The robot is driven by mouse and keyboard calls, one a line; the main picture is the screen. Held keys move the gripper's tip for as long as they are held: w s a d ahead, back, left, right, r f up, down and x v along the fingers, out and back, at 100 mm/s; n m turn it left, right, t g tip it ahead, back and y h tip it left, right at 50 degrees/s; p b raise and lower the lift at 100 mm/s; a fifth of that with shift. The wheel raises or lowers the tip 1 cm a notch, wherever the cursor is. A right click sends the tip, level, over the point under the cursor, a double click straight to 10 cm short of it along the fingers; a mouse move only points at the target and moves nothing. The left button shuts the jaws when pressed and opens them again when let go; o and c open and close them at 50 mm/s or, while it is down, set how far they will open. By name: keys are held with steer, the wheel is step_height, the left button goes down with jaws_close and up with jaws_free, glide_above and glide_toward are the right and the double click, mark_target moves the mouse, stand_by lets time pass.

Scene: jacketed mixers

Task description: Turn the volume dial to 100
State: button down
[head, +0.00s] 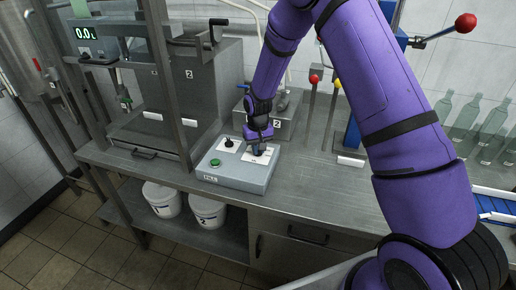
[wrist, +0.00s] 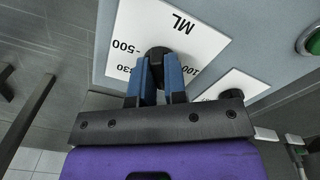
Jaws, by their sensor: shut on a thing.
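The volume dial is a black round knob (wrist: 157,53) on a white plate (wrist: 205,40) marked ML, with -500, 330 and 100 around it, upside down in the wrist view. The plate is on top of a grey control box (head: 236,181) on the steel counter. My gripper (wrist: 158,82) is shut on the dial, with a blue finger on either side of it. In the head view my gripper (head: 258,152) reaches down onto the box from above and hides the dial. The dial's pointer cannot be made out.
A green button (head: 215,162) and a small black knob (head: 229,143) are on the same box. A mixer with a 0.0L display (head: 86,33) stands at left. Levers with red (head: 465,23) and yellow (head: 337,84) knobs stand behind. Glass bottles (head: 465,118) are at right.

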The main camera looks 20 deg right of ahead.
steer(key=n, duration=0.5)
steer(key=shift+n, duration=0.3)
steer(key=n, duration=0.4)
steer(key=shift+n, duration=0.7)
steer(key=c, duration=1.2)
jaws_free()
steer(key=shift+o, duration=0.2)
step_height(320, 180, up, 11)
